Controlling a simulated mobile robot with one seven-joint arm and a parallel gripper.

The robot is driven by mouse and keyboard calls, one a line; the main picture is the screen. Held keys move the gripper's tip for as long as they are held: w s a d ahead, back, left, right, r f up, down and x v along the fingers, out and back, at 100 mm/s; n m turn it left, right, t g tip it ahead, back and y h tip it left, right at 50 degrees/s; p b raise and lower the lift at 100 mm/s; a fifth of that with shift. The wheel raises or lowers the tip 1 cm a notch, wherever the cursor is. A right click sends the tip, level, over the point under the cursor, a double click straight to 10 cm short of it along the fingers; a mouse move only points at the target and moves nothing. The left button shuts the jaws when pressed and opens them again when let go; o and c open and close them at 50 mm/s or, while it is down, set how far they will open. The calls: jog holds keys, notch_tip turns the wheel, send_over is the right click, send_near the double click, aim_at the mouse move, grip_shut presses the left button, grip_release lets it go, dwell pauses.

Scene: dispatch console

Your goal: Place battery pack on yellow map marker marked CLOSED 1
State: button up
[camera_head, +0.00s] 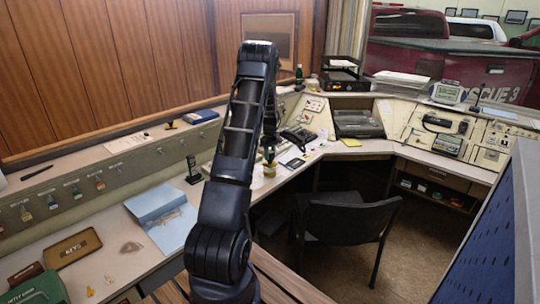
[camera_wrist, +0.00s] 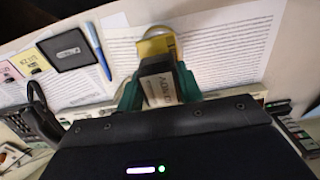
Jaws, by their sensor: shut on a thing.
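My gripper (camera_wrist: 160,78) has its green fingers closed on a dark battery pack (camera_wrist: 160,90) with pale lettering on its end, which appears upside down. Beyond the pack, in line with it, is a yellow object (camera_wrist: 157,46) with a rounded pale far end, over a printed sheet. It may be the map marker, but I read no CLOSED 1 on it. The pack hides its near part, and I cannot tell whether the two touch. In the head view, my arm hides most of the gripper; a small yellow thing (camera_head: 270,169) shows at the desk just below it.
Printed sheets (camera_wrist: 232,45) lie around the gripper. A black square item (camera_wrist: 70,50), a blue pen (camera_wrist: 97,50) and a telephone (camera_wrist: 40,112) are to the left. In the head view, a blue folder (camera_head: 158,215) lies on the left desk and a black chair (camera_head: 345,222) stands in front.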

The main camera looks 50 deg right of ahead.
aim_at(270, 151)
jog(key=o, duration=1.1)
jog(key=shift+f, duration=0.1)
jog(key=shift+c, duration=0.2)
notch_tip(270, 151, up, 12)
